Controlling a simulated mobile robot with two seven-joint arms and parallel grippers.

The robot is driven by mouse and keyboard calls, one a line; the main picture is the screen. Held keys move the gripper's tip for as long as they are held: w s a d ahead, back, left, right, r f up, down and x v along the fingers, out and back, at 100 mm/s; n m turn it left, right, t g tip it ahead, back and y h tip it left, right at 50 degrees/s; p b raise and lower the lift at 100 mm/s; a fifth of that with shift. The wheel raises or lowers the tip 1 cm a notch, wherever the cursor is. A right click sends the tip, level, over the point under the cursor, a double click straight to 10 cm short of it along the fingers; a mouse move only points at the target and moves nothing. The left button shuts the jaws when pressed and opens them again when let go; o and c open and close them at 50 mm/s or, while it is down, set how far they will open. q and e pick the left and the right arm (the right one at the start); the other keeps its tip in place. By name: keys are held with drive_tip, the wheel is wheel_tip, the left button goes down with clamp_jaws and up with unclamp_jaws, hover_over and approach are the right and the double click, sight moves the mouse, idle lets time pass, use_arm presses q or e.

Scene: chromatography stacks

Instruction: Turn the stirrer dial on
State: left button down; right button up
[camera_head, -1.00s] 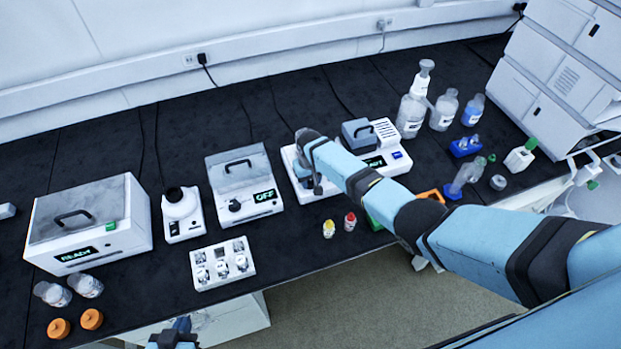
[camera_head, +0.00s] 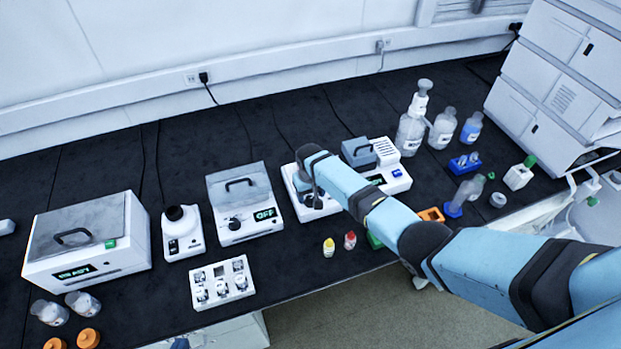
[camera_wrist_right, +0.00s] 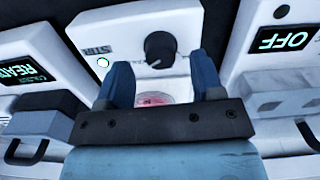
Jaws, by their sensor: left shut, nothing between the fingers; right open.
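The white stirrer (camera_head: 293,199) stands in the middle of the bench, mostly hidden by my right arm. In the right wrist view its front panel (camera_wrist_right: 120,35) carries a STIR label, a small round white light and a black dial (camera_wrist_right: 160,48) with a pale pointer mark. My right gripper (camera_wrist_right: 163,78) is open. Its two blue fingers are on either side of the space below the dial in the picture, apart from it, with a reddish round dish (camera_wrist_right: 153,99) visible between them. Only a small blue piece of my left gripper (camera_head: 180,343) shows at the bottom edge, shut and empty.
A lidded device with an OFF display (camera_head: 264,214) stands left of the stirrer. A device with a grey lidded block (camera_head: 358,152) stands right. Yellow-capped (camera_head: 329,247) and red-capped (camera_head: 350,240) vials stand near the front edge. A vial rack (camera_head: 221,284) is front left.

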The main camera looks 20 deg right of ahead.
sight(310, 200)
wheel_tip(310, 200, up, 12)
drive_tip(key=s+d+f+t+y, duration=0.1)
drive_tip(key=s+d+f+t, duration=0.1)
drive_tip(key=s, duration=2)
drive_tip(key=s+d+r+n+t, duration=0.1)
drive_tip(key=s+d+r, duration=0.1)
drive_tip(key=s+r, duration=0.5)
drive_tip(key=s+d+r+t, duration=0.1)
drive_tip(key=s+d+r, duration=0.2)
drive_tip(key=s, duration=0.8)
drive_tip(key=w+a+f+t+y, duration=0.1)
drive_tip(key=w+a+f+t, duration=0.1)
drive_tip(key=f, duration=0.5)
drive_tip(key=w+a+f+t+y, duration=0.1)
drive_tip(key=w+a+f+t, duration=0.2)
drive_tip(key=f+t, duration=0.2)
drive_tip(key=shift+w+a+f+n, duration=0.15)
drive_tip(key=shift+a+f+n, duration=0.25)
drive_tip(key=shift+f, duration=0.45)
